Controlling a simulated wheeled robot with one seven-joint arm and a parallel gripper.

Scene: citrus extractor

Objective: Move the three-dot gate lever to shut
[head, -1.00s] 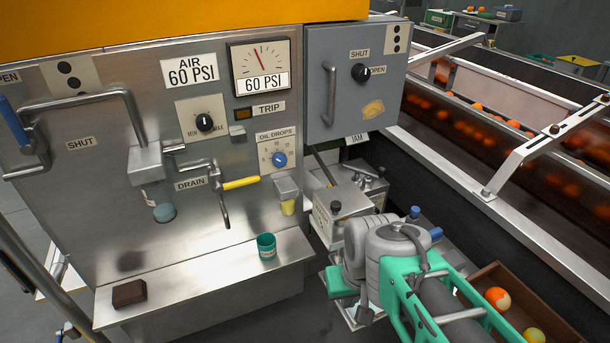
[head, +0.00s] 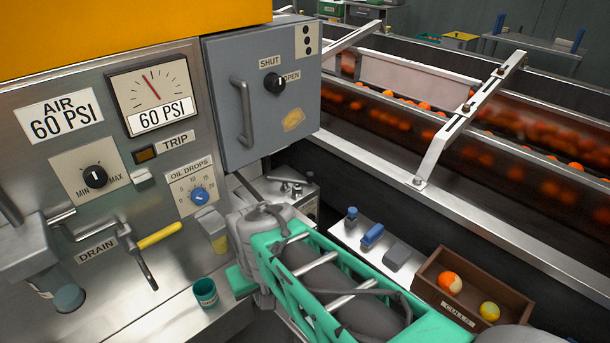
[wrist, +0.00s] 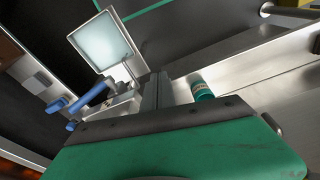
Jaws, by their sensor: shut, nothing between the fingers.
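A plate with three black dots (head: 306,40) is on the upper right of the grey box door. Below it is a black turning knob (head: 275,84), with SHUT printed above it and OPEN to its right. I cannot tell which word it points to. No other lever beside three dots shows. My gripper's dark fingers (wrist: 157,90) are shut and empty in the wrist view. In the head view my arm reaches in below the box, apart from the knob, and its fingertips are hidden.
A grey door handle (head: 243,110) stands left of the knob. A teal cup (head: 205,292) is on the steel ledge by my arm; it also shows in the wrist view (wrist: 202,90). A yellow-handled drain lever (head: 158,236) sticks out left. A brown fruit crate (head: 473,289) lies right.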

